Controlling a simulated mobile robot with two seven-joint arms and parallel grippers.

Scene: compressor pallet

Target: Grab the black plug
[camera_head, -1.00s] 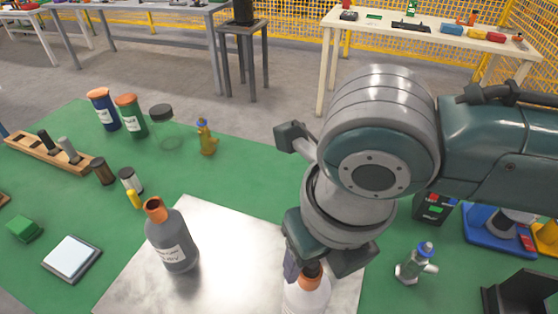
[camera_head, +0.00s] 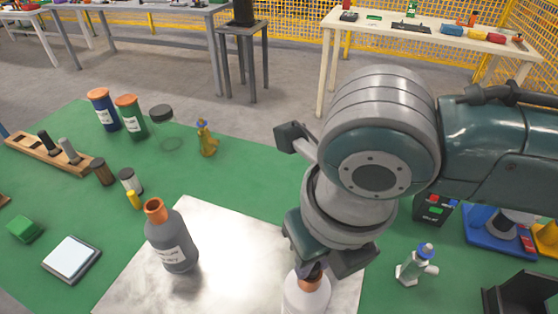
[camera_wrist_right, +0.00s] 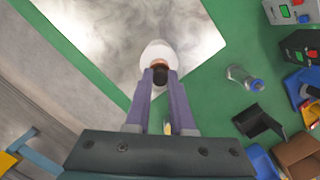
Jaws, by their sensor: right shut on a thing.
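The black plug (camera_wrist_right: 160,75) sits at the orange-brown neck of a white bottle in the right wrist view. My right gripper (camera_wrist_right: 161,78) has its two purple fingers closed on the plug from both sides. In the head view my right gripper (camera_head: 310,270) is directly over the white bottle (camera_head: 306,294), which stands upright near the front edge of the metal plate; the fingers hide most of the plug there. My left gripper is not in view.
A grey bottle (camera_head: 171,240) with an orange neck stands on the metal plate (camera_head: 225,225). A small spray bottle (camera_head: 416,262) and a black holder (camera_head: 520,295) stand to the right. Jars (camera_head: 131,116) and a wooden rack (camera_head: 45,155) are at left.

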